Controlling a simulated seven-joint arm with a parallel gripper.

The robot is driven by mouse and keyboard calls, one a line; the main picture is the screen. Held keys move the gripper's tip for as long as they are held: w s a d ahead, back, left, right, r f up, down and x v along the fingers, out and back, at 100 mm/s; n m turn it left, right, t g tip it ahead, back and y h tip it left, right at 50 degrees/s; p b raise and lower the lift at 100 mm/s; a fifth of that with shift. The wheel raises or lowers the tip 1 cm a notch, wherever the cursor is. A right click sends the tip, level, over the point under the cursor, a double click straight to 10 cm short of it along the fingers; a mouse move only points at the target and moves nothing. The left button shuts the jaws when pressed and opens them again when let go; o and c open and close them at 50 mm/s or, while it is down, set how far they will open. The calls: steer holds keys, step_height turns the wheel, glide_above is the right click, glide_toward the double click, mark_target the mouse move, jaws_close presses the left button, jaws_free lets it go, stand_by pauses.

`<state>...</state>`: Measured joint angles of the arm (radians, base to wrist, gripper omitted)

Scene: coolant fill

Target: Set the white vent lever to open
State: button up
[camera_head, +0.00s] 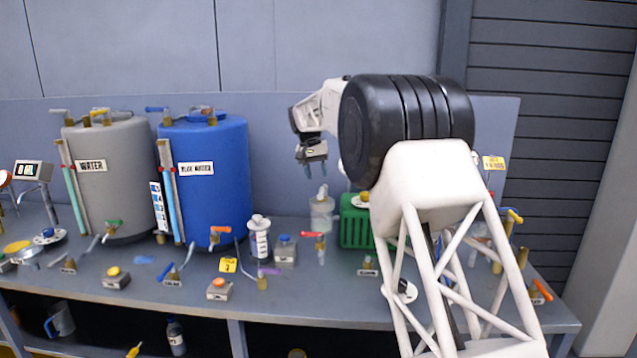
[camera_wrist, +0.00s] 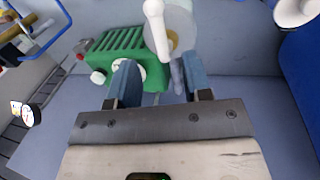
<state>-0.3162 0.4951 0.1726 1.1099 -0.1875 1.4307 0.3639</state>
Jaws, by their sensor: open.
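A white lever with a rounded end (camera_wrist: 155,28) shows at the top of the wrist view, over a clear round vessel (camera_wrist: 182,28). In the head view a small white upright part (camera_head: 323,190) stands on the clear vessel (camera_head: 321,215), and looks like the same lever. I cannot tell its setting. My gripper (camera_head: 315,170) is open and empty, pointing down above the vessel, apart from it in the head view. Its two blue fingers (camera_wrist: 160,76) show in the wrist view, with the lever beyond and between them.
A green slatted box (camera_head: 355,226) stands right of the vessel, partly behind my arm. The blue tank (camera_head: 225,185) and grey tank (camera_head: 105,195) stand to the left. Several small valves and buttons line the bench front, including a red-handled valve (camera_head: 314,235) near the vessel.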

steer(key=shift+a+r, duration=0.2)
steer(key=shift+r, duration=0.8)
steer(key=s+d+r, duration=0.2)
steer(key=s+d, duration=0.5)
steer(key=s, duration=0.3)
steer(key=s+d+r+t+y, duration=0.1)
steer(key=s+d+r, duration=0.2)
steer(key=s+d, duration=0.5)
steer(key=s+d+r, duration=0.2)
steer(key=s+d, duration=0.3)
steer(key=s, duration=0.7)
steer(key=s+d+f, duration=0.3)
steer(key=s+f, duration=0.2)
steer(key=s, duration=0.7)
steer(key=s+d+f+t, duration=0.1)
steer(key=s+d+f, duration=0.2)
steer(key=s, duration=1)
steer(key=s+d+f+y, duration=0.1)
steer(key=s+d+f, duration=0.2)
steer(key=s+f, duration=0.4)
steer(key=s, duration=0.6)
steer(key=shift+s+d+f+t, duration=0.15)
steer(key=shift+t, duration=0.15)
